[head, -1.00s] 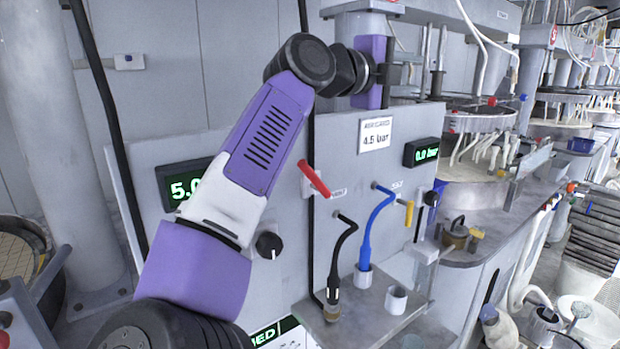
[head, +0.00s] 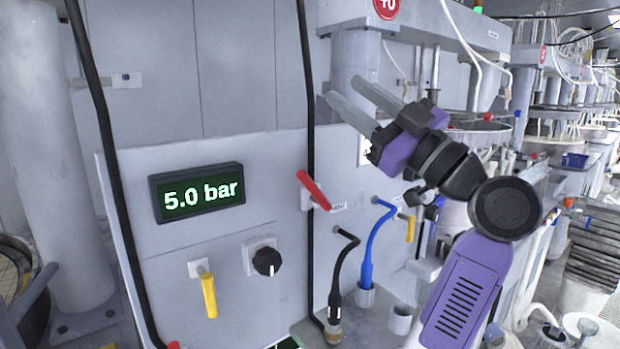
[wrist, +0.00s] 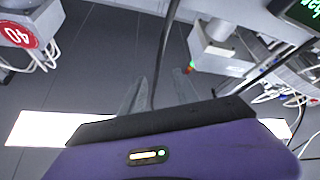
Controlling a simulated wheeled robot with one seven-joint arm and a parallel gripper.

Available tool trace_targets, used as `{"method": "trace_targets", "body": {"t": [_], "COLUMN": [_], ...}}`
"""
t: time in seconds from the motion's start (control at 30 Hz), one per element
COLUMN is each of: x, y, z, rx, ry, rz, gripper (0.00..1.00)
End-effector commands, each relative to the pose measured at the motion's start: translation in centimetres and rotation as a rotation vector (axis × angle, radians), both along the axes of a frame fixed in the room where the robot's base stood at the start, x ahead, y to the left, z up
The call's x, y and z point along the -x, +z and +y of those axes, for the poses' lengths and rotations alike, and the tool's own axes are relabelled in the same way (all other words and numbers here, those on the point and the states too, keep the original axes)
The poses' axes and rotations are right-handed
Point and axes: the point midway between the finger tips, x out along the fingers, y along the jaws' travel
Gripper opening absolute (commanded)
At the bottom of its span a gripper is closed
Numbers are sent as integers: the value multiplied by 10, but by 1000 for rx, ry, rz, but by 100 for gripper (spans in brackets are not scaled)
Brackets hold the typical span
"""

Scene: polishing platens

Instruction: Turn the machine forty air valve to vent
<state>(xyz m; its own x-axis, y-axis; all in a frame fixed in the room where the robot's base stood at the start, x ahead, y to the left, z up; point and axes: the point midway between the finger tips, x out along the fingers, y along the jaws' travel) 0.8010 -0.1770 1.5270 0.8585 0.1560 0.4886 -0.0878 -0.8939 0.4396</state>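A red valve handle (head: 315,190) sits on the grey panel (head: 275,160), slanting down to the right, with a small label beside it too small to read surely. A yellow handle (head: 209,295) hangs down at lower left, and another yellow handle (head: 409,228) hangs down at right. A round red badge (head: 387,6) on the machine above, also in the wrist view (wrist: 14,34), reads 40. My gripper (head: 343,90) is open and empty, above and right of the red handle, apart from it. The wrist view shows its fingers spread (wrist: 158,95), with no handle between them.
A green display (head: 197,192) reads 5.0 bar; a black knob (head: 267,262) is below it. Black and blue hoses (head: 372,250) rise below right. My forearm covers part of the right side.

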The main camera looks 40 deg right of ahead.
Motion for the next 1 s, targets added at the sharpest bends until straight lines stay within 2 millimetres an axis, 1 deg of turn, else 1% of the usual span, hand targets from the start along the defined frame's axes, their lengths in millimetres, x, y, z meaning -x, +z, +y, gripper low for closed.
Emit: {"method": "trace_targets", "body": {"t": [0.03, 0.1, 0.2, 0.3, 0.4, 0.47, 0.57, 0.8, 1.0], "x": [3, 6, 14, 21, 23, 21, 10, -26, -47], "y": [-29, -66, -108, -135, -146, -148, -147, -146, -147], "z": [4, 11, 16, 19, 21, 22, 26, 34, 38], "rx": [49, 108, 167, 200, 215, 217, 217, 216, 216], "ry": [-3, 0, 5, 9, 13, 16, 19, 20, 17], "rz": [88, 208, 345, 433, 472, 479, 480, 478, 478], "gripper": [37, 37, 37, 37, 37, 37, 37, 37, 37]}}
